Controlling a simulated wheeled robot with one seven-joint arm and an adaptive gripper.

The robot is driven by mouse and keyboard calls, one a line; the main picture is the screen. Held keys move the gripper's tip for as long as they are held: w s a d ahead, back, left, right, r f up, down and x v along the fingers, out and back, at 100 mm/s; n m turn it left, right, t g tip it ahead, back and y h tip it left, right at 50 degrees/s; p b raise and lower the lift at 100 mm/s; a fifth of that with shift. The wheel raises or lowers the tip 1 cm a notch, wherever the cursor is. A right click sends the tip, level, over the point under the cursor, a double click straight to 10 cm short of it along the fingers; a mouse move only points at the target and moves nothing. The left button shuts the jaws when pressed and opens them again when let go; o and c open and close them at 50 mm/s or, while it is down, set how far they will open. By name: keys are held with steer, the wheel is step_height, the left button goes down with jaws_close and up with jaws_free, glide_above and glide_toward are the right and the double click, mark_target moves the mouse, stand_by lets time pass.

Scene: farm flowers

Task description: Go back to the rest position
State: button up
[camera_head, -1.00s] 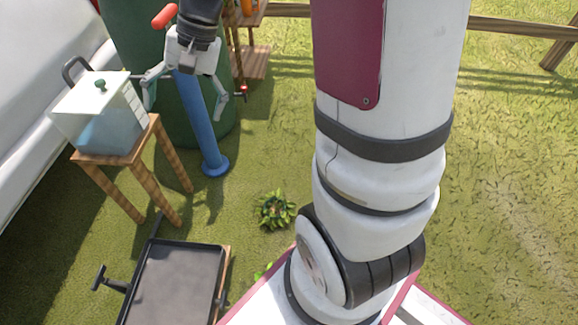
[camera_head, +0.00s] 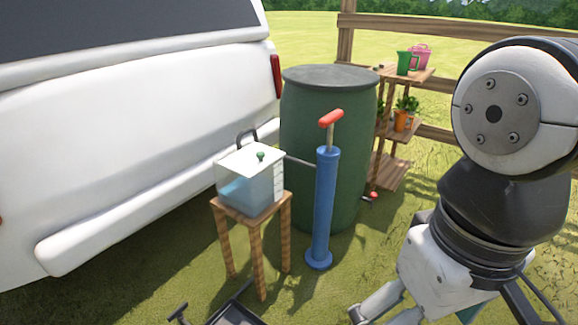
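My gripper (camera_head: 385,312) is at the lower right of the head view, hanging below the wrist of my arm. Its fingers point down and left and are partly cut off by the bottom edge, so I cannot tell whether they are open or shut. The blue pump (camera_head: 326,205) with its red handle (camera_head: 331,118) stands upright on the grass left of my gripper, apart from it. A clear tank (camera_head: 250,187) with a white lid and green knob sits on a small wooden stool (camera_head: 257,222).
A green barrel (camera_head: 327,90) stands behind the pump. A white vehicle (camera_head: 140,110) fills the left. A wooden shelf (camera_head: 405,72) with watering cans and potted plants is at the back, before a fence (camera_head: 347,40). A dark tray (camera_head: 238,316) shows at the bottom edge.

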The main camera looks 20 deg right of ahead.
stand_by(0.8)
step_height(320, 180, up, 33)
steer(key=t+p, duration=0.4)
steer(key=p, duration=2.7)
steer(key=shift+d+r+p, duration=0.15)
steer(key=shift+d+p, duration=0.05)
steer(key=shift+p, duration=0.1)
steer(key=shift+w, duration=0.15)
